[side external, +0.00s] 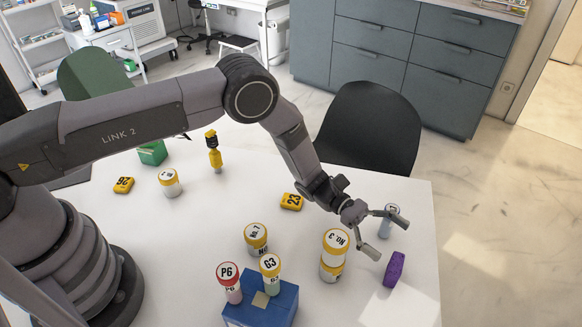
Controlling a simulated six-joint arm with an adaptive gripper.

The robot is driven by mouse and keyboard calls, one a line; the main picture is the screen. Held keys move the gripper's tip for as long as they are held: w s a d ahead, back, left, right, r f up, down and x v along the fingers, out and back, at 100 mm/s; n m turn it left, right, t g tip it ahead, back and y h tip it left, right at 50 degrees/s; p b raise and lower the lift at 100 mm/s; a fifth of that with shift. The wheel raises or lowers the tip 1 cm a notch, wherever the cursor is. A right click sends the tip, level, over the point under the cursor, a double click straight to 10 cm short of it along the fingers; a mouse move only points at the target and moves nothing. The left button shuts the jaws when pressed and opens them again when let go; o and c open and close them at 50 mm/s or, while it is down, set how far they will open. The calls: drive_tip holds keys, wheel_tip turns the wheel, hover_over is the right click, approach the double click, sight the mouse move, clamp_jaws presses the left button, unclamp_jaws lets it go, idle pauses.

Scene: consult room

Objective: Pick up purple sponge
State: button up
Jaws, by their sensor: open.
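The purple sponge (395,269) stands on the white table near its right edge, tilted a little in the picture. My gripper (388,232) is open and empty, above and slightly left of the sponge, with its fingers spread apart. One finger points right and the other points down toward the front. The gripper appears apart from the sponge. A small grey vial (390,221) shows just behind the fingers and is partly hidden by them.
Stacked yellow-lidded jars (333,258) stand left of the sponge, close to my gripper. A blue rack (262,304) holds tubes at the front. Another jar (256,239) and a yellow block (291,202) lie farther left. A black chair (370,128) stands behind the table.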

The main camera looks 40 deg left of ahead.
sight(391, 260)
wheel_tip(391, 260, down, 6)
drive_tip(key=shift+r, duration=0.15)
drive_tip(key=shift+s+d+r, duration=0.15)
drive_tip(key=shift+d, duration=0.6)
drive_tip(key=shift+s+d+r, duration=0.1)
drive_tip(key=shift+s+d, duration=0.05)
drive_tip(key=shift+d, duration=0.55)
drive_tip(key=shift+c, duration=0.4)
drive_tip(key=c, duration=1)
